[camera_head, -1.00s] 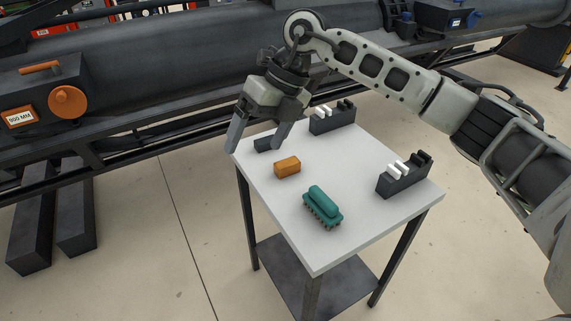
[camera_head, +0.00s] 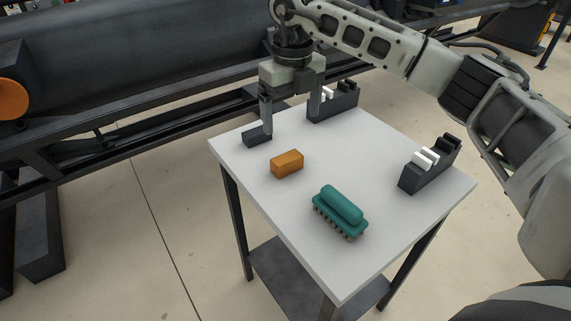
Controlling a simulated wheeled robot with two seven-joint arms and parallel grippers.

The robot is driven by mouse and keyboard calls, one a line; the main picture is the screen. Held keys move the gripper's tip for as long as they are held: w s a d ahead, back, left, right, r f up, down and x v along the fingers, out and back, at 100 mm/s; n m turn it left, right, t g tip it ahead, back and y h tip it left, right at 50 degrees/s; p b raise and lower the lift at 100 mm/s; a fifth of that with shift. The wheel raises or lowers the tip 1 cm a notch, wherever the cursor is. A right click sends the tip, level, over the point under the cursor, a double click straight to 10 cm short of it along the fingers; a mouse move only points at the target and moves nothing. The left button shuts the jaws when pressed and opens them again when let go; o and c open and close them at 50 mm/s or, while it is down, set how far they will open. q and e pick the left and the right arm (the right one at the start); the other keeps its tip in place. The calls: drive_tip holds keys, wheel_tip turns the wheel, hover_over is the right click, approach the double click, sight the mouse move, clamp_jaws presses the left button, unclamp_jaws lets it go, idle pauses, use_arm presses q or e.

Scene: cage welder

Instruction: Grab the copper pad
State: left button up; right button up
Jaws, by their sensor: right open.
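The copper pad looks to be the orange-brown block (camera_head: 287,163) on the white table top (camera_head: 370,170), left of its middle. My right gripper (camera_head: 290,122) is open and empty, pointing down over the far side of the table. Its two fingers are spread left and right, beyond the copper block in the picture and apart from it. The left finger overlaps a small dark block (camera_head: 254,139) in the picture; I cannot tell whether they touch. My left gripper is not in view.
A green brush (camera_head: 340,211) with bristles down lies at the near side. A dark holder with white and black prongs (camera_head: 430,165) stands at the right, and a similar holder (camera_head: 338,104) stands at the back. A large dark pipe (camera_head: 140,70) runs behind the table.

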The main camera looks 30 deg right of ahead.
hover_over(288, 158)
drive_tip(key=f, duration=0.6)
drive_tip(key=shift+s+d+f, duration=0.2)
drive_tip(key=shift+d+f, duration=0.05)
drive_tip(key=shift+f, duration=0.15)
drive_tip(key=shift+w+a+f, duration=0.1)
drive_tip(key=shift+a+f, duration=0.05)
drive_tip(key=shift+f, duration=1.2)
drive_tip(key=shift+w+a+f, duration=0.1)
drive_tip(key=shift+a+f, duration=0.05)
drive_tip(key=shift+f, duration=1.2)
drive_tip(key=c, duration=1.2)
drive_tip(key=shift+r, duration=0.1)
drive_tip(key=shift+c, duration=0.6)
drive_tip(key=shift+r, duration=0.1)
